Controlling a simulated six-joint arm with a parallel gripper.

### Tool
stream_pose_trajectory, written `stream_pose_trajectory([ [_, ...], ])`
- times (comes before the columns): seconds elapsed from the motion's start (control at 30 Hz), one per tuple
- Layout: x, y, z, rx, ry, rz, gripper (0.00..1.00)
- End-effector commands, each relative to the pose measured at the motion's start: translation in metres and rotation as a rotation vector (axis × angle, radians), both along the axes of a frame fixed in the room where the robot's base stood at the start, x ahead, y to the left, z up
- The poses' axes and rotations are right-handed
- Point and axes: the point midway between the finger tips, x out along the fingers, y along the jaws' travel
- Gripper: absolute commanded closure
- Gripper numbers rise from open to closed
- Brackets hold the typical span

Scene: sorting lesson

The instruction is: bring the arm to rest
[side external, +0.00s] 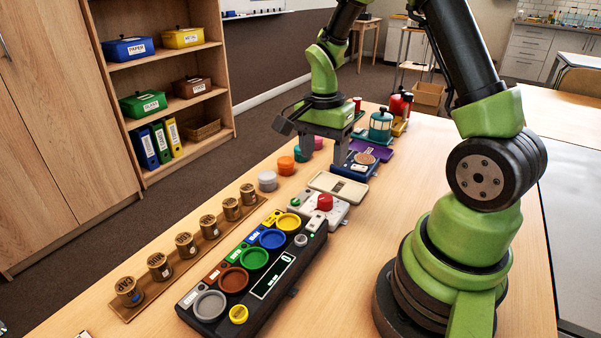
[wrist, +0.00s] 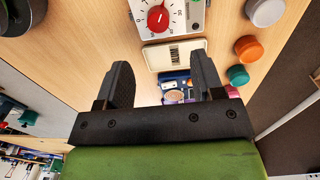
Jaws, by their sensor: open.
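My green arm stands on the wooden table (side external: 346,300), with its base at the right. My gripper (side external: 325,160) points down over the far part of the table in the side view. In the wrist view its two dark fingers (wrist: 165,80) are apart, with nothing held between them. Past the fingertips lie a cream tray (wrist: 174,55) and a blue item (wrist: 175,80) partly hidden by the fingers. The blue item also shows beside the gripper in the side view (side external: 352,172).
A sorting panel with coloured round dishes (side external: 292,282) lies in front. Several labelled cans stand on a wooden strip (side external: 196,261). A dial box with a red knob (side external: 325,202) and coloured tubs (side external: 286,166) are near the gripper.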

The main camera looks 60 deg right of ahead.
Motion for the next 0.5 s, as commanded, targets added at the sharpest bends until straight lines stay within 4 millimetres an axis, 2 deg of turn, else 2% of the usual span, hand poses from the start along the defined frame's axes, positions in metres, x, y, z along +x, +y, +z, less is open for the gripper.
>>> stream_pose_trajectory([
  [0.13, 0.000, 0.022, 0.043, -0.020, -0.100, 0.162, 0.38],
  [0.27, -0.010, 0.051, 0.088, -0.045, -0.216, 0.369, 0.38],
  [0.4, -0.032, 0.082, 0.126, -0.077, -0.343, 0.598, 0.38],
  [0.5, -0.053, 0.102, 0.146, -0.105, -0.434, 0.760, 0.38],
])
